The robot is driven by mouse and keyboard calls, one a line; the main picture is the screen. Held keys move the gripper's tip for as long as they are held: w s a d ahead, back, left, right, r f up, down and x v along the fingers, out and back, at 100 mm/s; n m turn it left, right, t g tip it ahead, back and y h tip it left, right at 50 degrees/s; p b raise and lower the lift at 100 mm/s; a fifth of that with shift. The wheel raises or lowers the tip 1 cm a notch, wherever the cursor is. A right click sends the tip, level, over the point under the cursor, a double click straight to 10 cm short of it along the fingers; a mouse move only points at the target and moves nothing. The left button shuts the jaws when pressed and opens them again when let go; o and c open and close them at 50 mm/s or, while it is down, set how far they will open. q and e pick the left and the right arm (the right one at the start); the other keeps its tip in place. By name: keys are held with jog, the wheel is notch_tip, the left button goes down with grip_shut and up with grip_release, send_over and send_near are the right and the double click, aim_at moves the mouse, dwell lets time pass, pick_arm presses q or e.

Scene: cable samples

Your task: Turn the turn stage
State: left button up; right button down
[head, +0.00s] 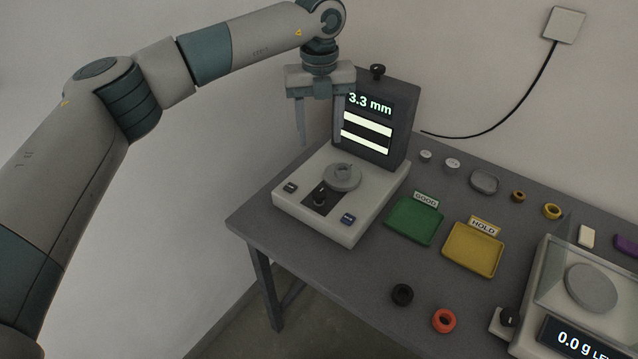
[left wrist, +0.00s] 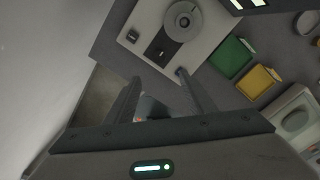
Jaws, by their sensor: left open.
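The turn stage (head: 342,177) is a small round grey disc on top of a pale measuring device (head: 318,218) at the left end of the table. A dark upright display (head: 375,130) behind it reads 3.3 mm, with bright bars below. In the left wrist view the turn stage (left wrist: 183,21) is near the top, beyond the fingertips. My left gripper (head: 320,138) is open and empty, with its fingers pointing down, above the back left of the device and apart from it in the head view. My right gripper is not in view.
A green GOOD tray (head: 414,222) and a yellow HOLD tray (head: 473,250) lie right of the device. Black (head: 402,294) and orange (head: 444,320) rings lie in front. A scale (head: 568,300) reading 0.0 g stands at right. Several small items line the back.

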pick_arm(q)
jog(key=shift+a, duration=0.1)
dwell(0.3)
jog(key=p, duration=0.6)
send_near(319, 192)
notch_tip(319, 192, down, 7)
jog(key=shift+f, duration=0.6)
jog(key=shift+c, duration=0.3)
